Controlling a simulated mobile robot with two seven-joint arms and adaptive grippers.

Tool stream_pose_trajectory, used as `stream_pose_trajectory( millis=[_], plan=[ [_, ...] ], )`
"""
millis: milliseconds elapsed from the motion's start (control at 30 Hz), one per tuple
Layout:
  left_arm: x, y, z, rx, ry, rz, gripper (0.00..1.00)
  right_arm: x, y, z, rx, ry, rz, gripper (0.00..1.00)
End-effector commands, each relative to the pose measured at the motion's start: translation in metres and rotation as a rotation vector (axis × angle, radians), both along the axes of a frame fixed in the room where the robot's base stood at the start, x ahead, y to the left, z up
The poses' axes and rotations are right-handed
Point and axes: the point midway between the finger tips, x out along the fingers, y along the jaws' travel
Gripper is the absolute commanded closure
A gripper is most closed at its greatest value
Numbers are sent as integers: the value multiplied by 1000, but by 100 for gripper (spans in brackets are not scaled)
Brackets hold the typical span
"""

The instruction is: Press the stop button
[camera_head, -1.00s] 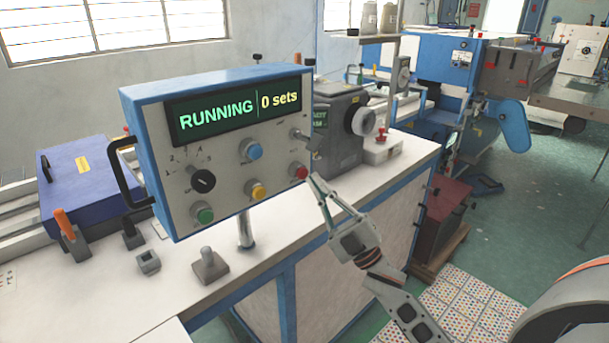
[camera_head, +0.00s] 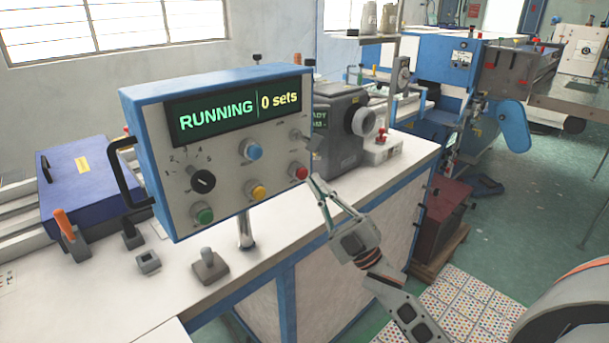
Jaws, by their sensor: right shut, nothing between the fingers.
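The control panel (camera_head: 225,175) is a grey-faced box with a blue rim on a post above the bench. Its display (camera_head: 236,107) reads "RUNNING" and "0 sets". The red button (camera_head: 298,172) is at the lower right of the panel face, likely the stop button; its label is too small to read. My right gripper (camera_head: 314,181) is shut and empty, its fingertips just right of and slightly below the red button. I cannot tell whether they touch it. My left gripper is not in view.
Near the red button are a yellow button (camera_head: 258,191), a blue button (camera_head: 252,150), a green button (camera_head: 204,214) and a black dial (camera_head: 203,181). A joystick (camera_head: 209,264) stands on the white bench below.

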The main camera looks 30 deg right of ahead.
Motion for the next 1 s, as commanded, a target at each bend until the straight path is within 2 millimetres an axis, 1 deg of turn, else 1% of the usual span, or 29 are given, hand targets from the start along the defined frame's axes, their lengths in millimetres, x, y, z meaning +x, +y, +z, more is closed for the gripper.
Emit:
stream_pose_trajectory(
  millis=[167, 433, 1000],
  plan=[
    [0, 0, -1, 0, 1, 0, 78, 1, 0, 0, 0, 0, 0, 100],
    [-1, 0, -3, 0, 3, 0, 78, 8, 2, 0, 0, 0, 0, 100],
    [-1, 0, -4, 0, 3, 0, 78, 10, 3, 0, 0, 0, 0, 100]
  ],
)
